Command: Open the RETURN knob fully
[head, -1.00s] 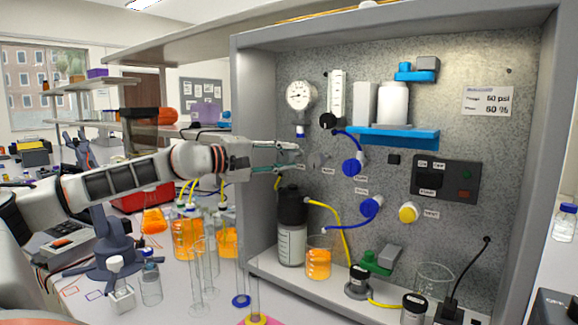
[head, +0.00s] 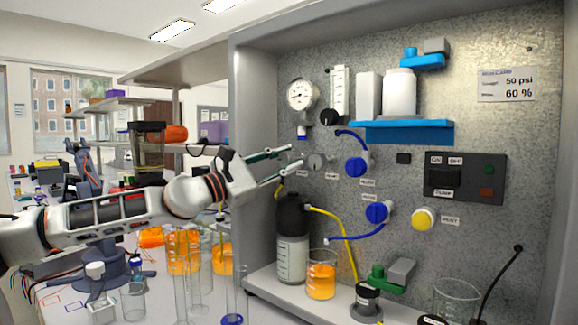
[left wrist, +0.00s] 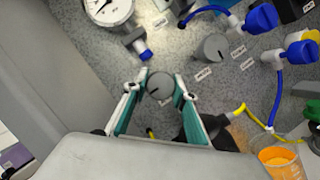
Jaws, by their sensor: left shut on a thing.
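My left gripper (head: 294,158) reaches in from the left to the rig's back panel. In the left wrist view its two teal fingers (left wrist: 160,88) are shut on a round grey knob (left wrist: 159,86), one finger on each side. The knob's pointer line runs slantwise across its face. In the head view the fingers largely hide this knob. A second grey knob (left wrist: 211,47) sits to its upper right, untouched; it also shows in the head view (head: 317,161). The small labels by both knobs are too blurred to tell which reads RETURN. My right gripper is not in view.
A pressure gauge (head: 301,95) and flow meter (head: 340,92) hang above the knobs. Blue valves (head: 357,165) with blue tubing sit to the right. Below stand a black-capped bottle (head: 292,250) and an orange-filled beaker (head: 321,281). The cabinet's left wall (head: 252,100) is close to my left gripper.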

